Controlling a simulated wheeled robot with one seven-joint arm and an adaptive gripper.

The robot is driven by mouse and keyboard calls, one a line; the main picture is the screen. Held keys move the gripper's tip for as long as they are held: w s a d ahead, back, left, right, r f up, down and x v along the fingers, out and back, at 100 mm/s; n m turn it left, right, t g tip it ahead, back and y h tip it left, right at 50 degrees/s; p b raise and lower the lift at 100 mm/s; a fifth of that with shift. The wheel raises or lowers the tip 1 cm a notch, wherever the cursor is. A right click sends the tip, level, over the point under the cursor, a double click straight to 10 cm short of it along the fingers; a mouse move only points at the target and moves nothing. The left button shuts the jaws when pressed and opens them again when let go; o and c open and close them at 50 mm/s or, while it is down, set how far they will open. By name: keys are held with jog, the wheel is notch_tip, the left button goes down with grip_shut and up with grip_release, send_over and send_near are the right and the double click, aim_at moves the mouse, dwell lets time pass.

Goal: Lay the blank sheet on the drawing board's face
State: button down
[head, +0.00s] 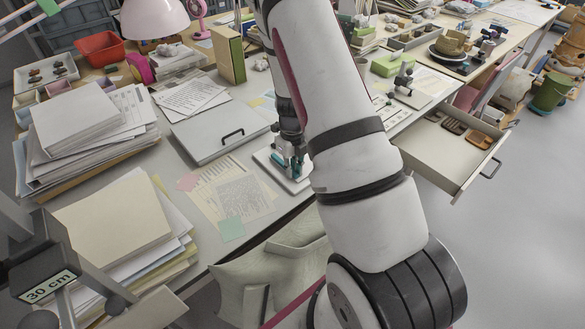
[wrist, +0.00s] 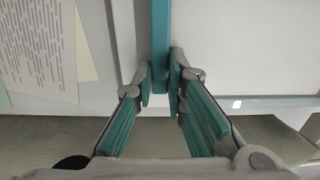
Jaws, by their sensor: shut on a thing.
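My gripper (head: 293,168) is low at the desk's front edge, over a pale flat panel (head: 268,163). In the wrist view my gripper (wrist: 161,84) is shut on a narrow teal strip (wrist: 161,28) that runs up the picture. A white panel (wrist: 245,45) with a blue-grey front edge lies right of the strip. I cannot tell whether the strip is part of this panel. I cannot tell for certain which thing is the blank sheet or the drawing board. My arm hides part of the desk behind the gripper.
Printed sheets (head: 238,190) lie left of my gripper. A grey flat case (head: 215,139) with a black handle lies behind them. Paper stacks (head: 115,215) fill the desk's left. An open drawer (head: 440,153) juts out on the right, above bare floor (head: 510,240).

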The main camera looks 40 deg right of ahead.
jog(key=c, duration=1.1)
grip_release()
jog(key=shift+o, duration=0.2)
jog(key=shift+r+p, duration=1.45)
jog(key=shift+r, duration=2)
